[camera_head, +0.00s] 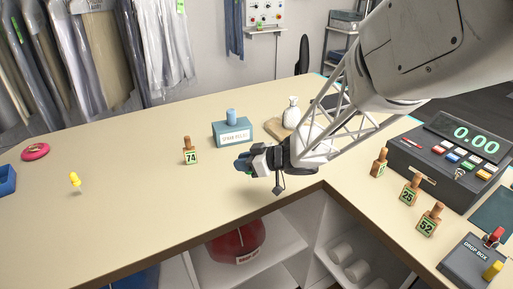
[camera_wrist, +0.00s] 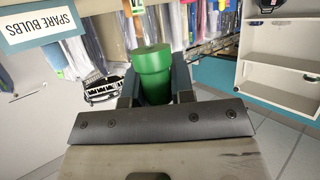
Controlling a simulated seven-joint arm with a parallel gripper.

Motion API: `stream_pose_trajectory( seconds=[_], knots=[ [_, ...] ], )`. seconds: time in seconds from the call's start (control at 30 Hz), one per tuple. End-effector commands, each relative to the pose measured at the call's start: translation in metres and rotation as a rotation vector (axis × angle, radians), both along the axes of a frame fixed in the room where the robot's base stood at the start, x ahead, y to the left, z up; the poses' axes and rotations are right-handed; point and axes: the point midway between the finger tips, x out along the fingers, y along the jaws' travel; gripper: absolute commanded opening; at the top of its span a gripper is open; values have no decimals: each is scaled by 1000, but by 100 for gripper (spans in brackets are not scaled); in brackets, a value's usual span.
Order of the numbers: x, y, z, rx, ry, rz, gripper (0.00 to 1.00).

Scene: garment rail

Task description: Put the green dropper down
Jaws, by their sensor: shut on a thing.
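The green dropper (camera_wrist: 152,62) shows in the wrist view as a green cylinder with a wider top part. It sits between the two fingers of my gripper (camera_wrist: 155,88), which is shut on it. In the head view my gripper (camera_head: 246,163) is over the beige counter (camera_head: 130,205), near its front edge and inner corner. The dropper cannot be made out there, as the gripper hides it. Whether the dropper touches the counter cannot be told.
A teal spare bulbs box (camera_head: 233,134) with a blue top piece stands just behind my gripper. A number 74 tag block (camera_head: 190,152) stands to its left. A yellow pin-like object (camera_head: 75,181) and a pink ring (camera_head: 36,152) are further left. The counter between is clear.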

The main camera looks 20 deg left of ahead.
Motion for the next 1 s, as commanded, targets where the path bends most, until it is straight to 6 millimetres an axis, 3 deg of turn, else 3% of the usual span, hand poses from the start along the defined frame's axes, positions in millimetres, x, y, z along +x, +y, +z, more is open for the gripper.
stream_pose_trajectory(
  seconds=[0.33,0.77,1.0],
  knots=[
    [34,23,-4,0,-1,0,1],
    [37,25,-4,0,0,-1,1],
    [37,25,-22,-1,1,0,1]
  ],
)
